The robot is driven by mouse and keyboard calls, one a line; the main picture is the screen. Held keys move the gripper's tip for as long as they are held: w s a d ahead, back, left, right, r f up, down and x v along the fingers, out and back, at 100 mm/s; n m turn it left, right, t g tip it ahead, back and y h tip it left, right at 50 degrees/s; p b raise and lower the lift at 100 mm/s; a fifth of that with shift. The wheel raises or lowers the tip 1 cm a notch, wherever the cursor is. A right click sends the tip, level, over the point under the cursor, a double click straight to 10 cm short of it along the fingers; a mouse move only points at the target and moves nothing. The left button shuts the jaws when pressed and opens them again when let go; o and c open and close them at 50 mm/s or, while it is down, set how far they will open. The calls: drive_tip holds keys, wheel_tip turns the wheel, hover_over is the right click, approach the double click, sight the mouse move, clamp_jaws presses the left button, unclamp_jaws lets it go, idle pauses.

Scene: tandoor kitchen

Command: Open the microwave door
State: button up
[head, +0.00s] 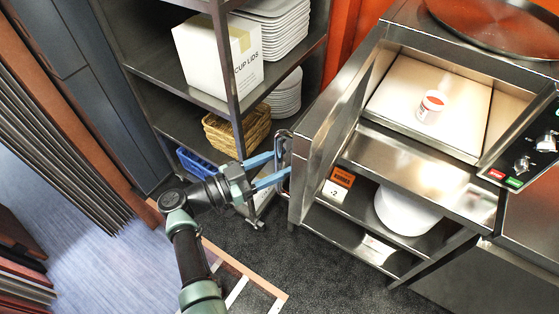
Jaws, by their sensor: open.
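The microwave (415,147) is a steel box at the right with a beige inner floor. Its door (335,105) stands swung open at its left side, so the inside shows. A small white and red tub (431,106) stands on the inner floor. The door's looped metal handle (284,150) is on the door's outer face, toward the left. My gripper (277,168) is open, with its two blue fingers reaching to the handle. I cannot tell whether the fingers touch it.
A dark shelf rack (178,82) behind my gripper holds a white cup-lids box (215,65), stacked plates (275,32), a wicker basket (236,130) and a blue crate (196,163). A white round container (405,212) sits on the shelf below the microwave. Dark floor is clear in front.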

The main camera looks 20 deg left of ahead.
drive_tip(key=b+v, duration=0.3)
drive_tip(key=v, duration=0.9)
drive_tip(key=shift+s+a, duration=0.2)
drive_tip(key=shift+s, duration=0.15)
